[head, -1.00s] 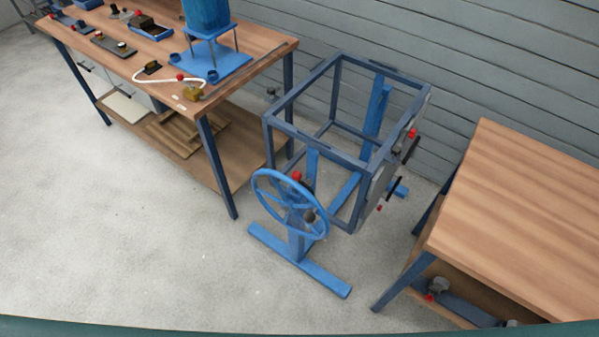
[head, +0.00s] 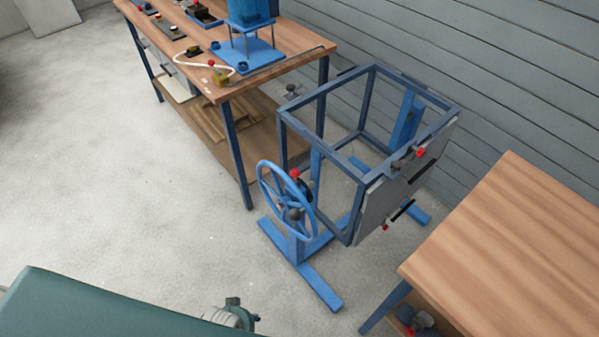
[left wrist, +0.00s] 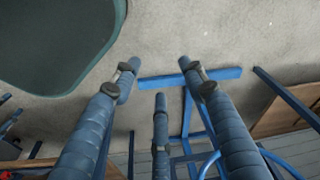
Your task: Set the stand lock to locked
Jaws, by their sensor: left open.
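The blue stand (head: 315,285) stands on the floor and carries an open dark-blue box frame (head: 322,137) with a grey panel (head: 375,212) on its right side. A blue handwheel (head: 265,192) is on the near side. A red knob (head: 295,173) sits just behind the wheel's upper rim, and a dark ball-shaped part shows near its hub. I cannot tell which position the lock is in. In the left wrist view my left gripper (left wrist: 157,76) has its fingers spread and empty, with the stand's blue foot (left wrist: 225,74) beyond them. My right gripper is not seen.
A wooden workbench (head: 290,40) with tools stands behind left of the stand. Another wooden table (head: 500,240) stands close on the right. A grey plank wall (head: 480,90) is behind. Open concrete floor (head: 100,180) lies to the left.

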